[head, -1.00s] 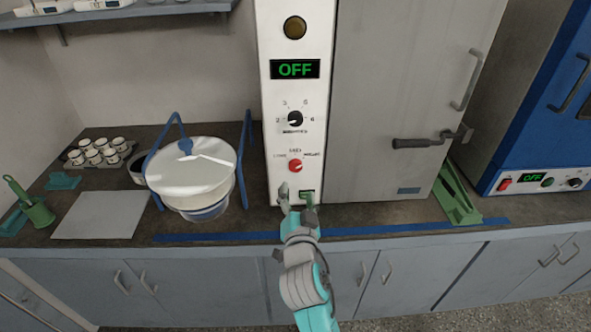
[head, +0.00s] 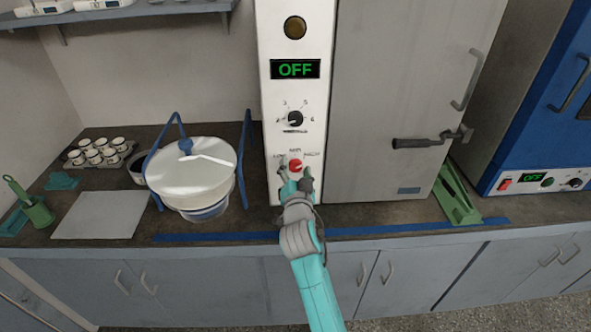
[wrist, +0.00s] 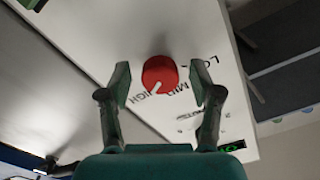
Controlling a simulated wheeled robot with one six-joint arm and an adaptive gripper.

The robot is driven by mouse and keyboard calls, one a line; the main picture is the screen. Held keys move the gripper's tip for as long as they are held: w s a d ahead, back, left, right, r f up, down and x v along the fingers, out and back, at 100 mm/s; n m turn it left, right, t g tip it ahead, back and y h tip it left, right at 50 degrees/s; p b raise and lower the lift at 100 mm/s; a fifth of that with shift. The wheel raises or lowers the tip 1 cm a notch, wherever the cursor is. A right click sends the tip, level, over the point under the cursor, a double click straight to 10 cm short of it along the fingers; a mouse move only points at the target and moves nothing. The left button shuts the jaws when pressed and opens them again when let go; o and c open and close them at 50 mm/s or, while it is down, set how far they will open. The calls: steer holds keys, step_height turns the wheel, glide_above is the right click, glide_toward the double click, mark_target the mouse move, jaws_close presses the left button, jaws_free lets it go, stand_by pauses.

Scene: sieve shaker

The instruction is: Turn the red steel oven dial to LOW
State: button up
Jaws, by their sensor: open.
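The red dial (head: 295,164) sits low on the white control panel of the grey steel oven (head: 395,100). In the wrist view the dial (wrist: 158,76) shows a white pointer line aimed at the HIGH label at lower left. The MID label is below it, and a partly hidden label starting "LO" is at upper right. My gripper (head: 296,174) is open, with one finger on each side of the dial. In the wrist view a gap shows between each finger and the dial.
Above the red dial are a black numbered knob (head: 295,119), a display reading OFF (head: 295,69) and a round amber lamp (head: 295,27). A green bracket (head: 456,197) and a blue oven (head: 545,100) are to the right.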

steer(key=c, duration=1.1)
steer(key=shift+n, duration=0.4)
steer(key=shift+c, duration=0.2)
steer(key=n, duration=1.7)
steer(key=shift+d, duration=0.1)
steer(key=n, duration=0.6)
steer(key=o, duration=1.1)
